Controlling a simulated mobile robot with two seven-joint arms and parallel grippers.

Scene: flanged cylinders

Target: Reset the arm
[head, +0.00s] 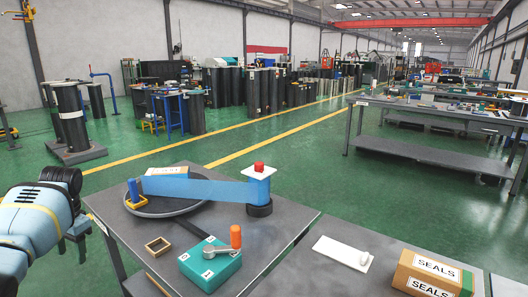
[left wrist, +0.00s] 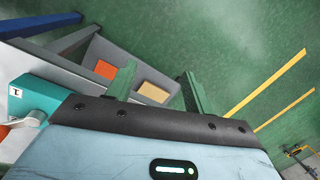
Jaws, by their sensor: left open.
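A blue flat arm (head: 205,188) reaches across the table, from a blue post with a red knob (head: 259,167) at the right to a round dark disc (head: 165,206) at the left. A teal box (head: 208,264) with a grey lever and orange knob (head: 236,236) stands at the table's front; the box also shows at the left edge of the left wrist view (left wrist: 38,105). My left gripper (head: 75,240) hangs left of the table, apart from these things. Its two fingers are spread and empty in the left wrist view (left wrist: 158,88). My right gripper is not in view.
On the table (head: 285,235) are a small wooden frame (head: 158,246), a blue and yellow piece (head: 133,192) and a box behind the blue arm. Right are a white plate (head: 341,253) and a SEALS box (head: 432,275). The left wrist view shows an orange block (left wrist: 106,69) and tan block (left wrist: 153,90).

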